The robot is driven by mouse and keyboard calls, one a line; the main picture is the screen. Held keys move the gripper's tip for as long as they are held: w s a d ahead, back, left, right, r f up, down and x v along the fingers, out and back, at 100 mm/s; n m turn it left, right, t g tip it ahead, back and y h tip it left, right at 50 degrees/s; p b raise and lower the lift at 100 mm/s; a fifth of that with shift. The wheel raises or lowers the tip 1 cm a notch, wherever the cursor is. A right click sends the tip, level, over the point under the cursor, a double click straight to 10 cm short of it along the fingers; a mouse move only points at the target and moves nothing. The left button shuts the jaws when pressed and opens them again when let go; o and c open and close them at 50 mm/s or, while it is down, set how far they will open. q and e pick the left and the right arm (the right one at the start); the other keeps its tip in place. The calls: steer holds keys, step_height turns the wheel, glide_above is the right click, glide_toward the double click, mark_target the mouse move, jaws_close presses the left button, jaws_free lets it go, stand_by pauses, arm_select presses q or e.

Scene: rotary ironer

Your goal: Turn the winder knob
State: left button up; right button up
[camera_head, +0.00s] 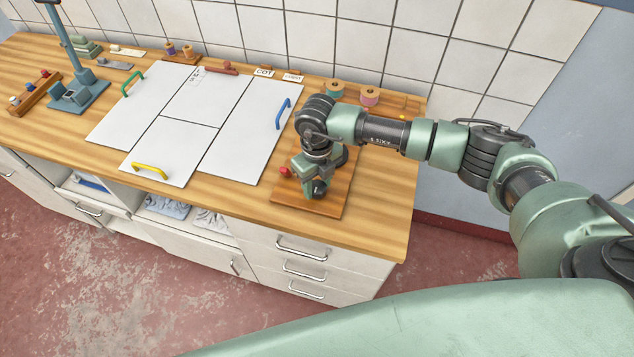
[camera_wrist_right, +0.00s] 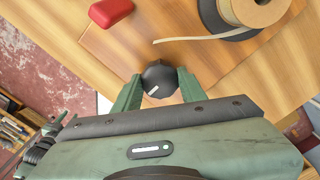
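The winder knob (camera_wrist_right: 153,76) is a small dark, faceted knob with a white mark on its face. In the right wrist view it sits between the two green fingers of my right gripper (camera_wrist_right: 159,82), which appear to touch it on both sides. In the head view my right gripper (camera_head: 314,185) is low over a wooden board (camera_head: 335,200) at the right end of the counter, with the dark knob (camera_head: 320,188) at its fingertips. A spool (camera_wrist_right: 255,12) with a loose tan tape end lies beside it. My left gripper is not in view.
A red block (camera_wrist_right: 110,12) is on the board near the knob. White panels (camera_head: 190,120) with coloured handles cover the middle of the counter. Thread spools (camera_head: 370,96) stand at the back right. A blue-grey stand (camera_head: 80,95) is at the left. Drawers (camera_head: 302,262) are below.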

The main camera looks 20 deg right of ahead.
steer(key=c, duration=0.3)
steer(key=shift+f+n+b, duration=0.1)
steer(key=shift+n+b, duration=0.2)
steer(key=shift+b, duration=0.3)
steer(key=shift+c, duration=0.2)
steer(key=n+b, duration=0.4)
steer(key=b, duration=0.2)
steer(key=n+b, duration=0.4)
steer(key=b, duration=0.2)
steer(key=shift+w+f, duration=0.1)
steer(key=shift+f, duration=0.1)
steer(key=n+b, duration=0.8)
steer(key=b, duration=0.1)
steer(key=shift+r+b, duration=0.15)
steer(key=shift+b, duration=0.25)
steer(key=shift+r+n+b, duration=0.2)
steer(key=shift+n+b, duration=1.05)
steer(key=shift+n, duration=0.25)
steer(key=shift+r, duration=0.1)
steer(key=o, duration=1.4)
steer(key=shift+c, duration=0.2)
